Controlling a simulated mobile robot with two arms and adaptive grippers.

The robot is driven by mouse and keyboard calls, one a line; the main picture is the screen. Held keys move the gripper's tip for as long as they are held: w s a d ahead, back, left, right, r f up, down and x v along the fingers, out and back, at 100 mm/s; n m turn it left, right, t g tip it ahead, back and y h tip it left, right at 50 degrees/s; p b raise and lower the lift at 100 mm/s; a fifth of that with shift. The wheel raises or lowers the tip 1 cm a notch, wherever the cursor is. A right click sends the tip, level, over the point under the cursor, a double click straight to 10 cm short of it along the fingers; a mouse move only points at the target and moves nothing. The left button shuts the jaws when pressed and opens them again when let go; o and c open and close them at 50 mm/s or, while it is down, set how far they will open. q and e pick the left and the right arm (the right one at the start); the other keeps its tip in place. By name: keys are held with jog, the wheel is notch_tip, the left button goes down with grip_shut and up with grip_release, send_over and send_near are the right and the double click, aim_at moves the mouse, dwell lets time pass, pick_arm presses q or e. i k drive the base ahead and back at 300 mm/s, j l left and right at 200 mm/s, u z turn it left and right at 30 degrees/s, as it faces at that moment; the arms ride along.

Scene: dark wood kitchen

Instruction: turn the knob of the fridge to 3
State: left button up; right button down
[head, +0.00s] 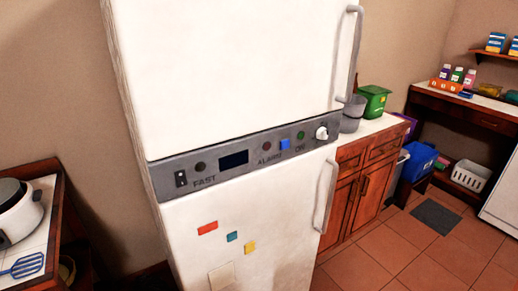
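The tall white fridge (230,60) fills the middle of the head view. A grey control panel (218,176) runs across it between the upper and lower doors. The white knob (321,133) sits at the panel's right end, and its setting marks are too small to read. The panel also has a switch (181,179), a dark display (234,160) and small lights. Both doors look shut. Neither of my grippers is in view.
Handles stick out from the upper door (354,50) and lower door (328,195), near the knob. A wooden cabinet (362,185) stands right of the fridge. A table with a rice cooker (18,210) is at left. Tiled floor (410,255) is open at front right.

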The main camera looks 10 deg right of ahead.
aim_at(322, 134)
jog(key=i+l, duration=0.1)
jog(key=l, duration=0.8)
jog(key=i+l+u, duration=0.1)
jog(key=l, duration=0.3)
